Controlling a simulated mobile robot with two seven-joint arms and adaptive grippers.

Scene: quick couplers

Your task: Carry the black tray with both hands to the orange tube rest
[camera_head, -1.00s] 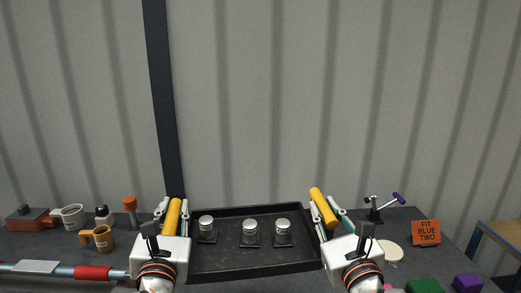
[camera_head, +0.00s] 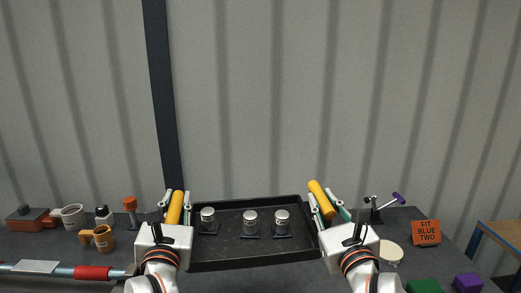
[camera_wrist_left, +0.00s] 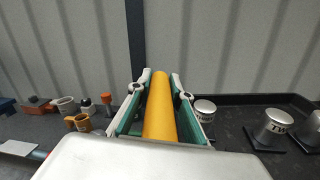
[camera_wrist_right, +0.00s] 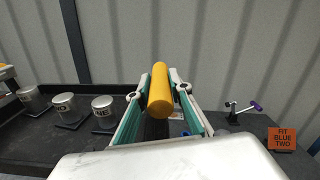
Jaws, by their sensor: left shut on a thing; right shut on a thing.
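The black tray (camera_head: 225,258) is in the middle of the head view with three silver-topped canisters upright on dark square bases. My left gripper (camera_head: 174,206) is shut on the yellow handle at the tray's left end, also seen in the left wrist view (camera_wrist_left: 159,110). My right gripper (camera_head: 323,203) is shut on the yellow handle at the right end, also seen in the right wrist view (camera_wrist_right: 160,92). The tray looks roughly level. An orange-topped post (camera_head: 130,205) stands left of the tray; I cannot tell whether it is the orange tube rest.
Left on the dark table are a white mug (camera_head: 72,216), an orange mug (camera_head: 101,238), an orange-and-grey block (camera_head: 32,217) and a tube with a red band (camera_head: 92,273). Right are a purple-tipped stand (camera_head: 380,207), a pale disc (camera_head: 391,252), an orange sign (camera_head: 426,232) and coloured blocks (camera_head: 467,282).

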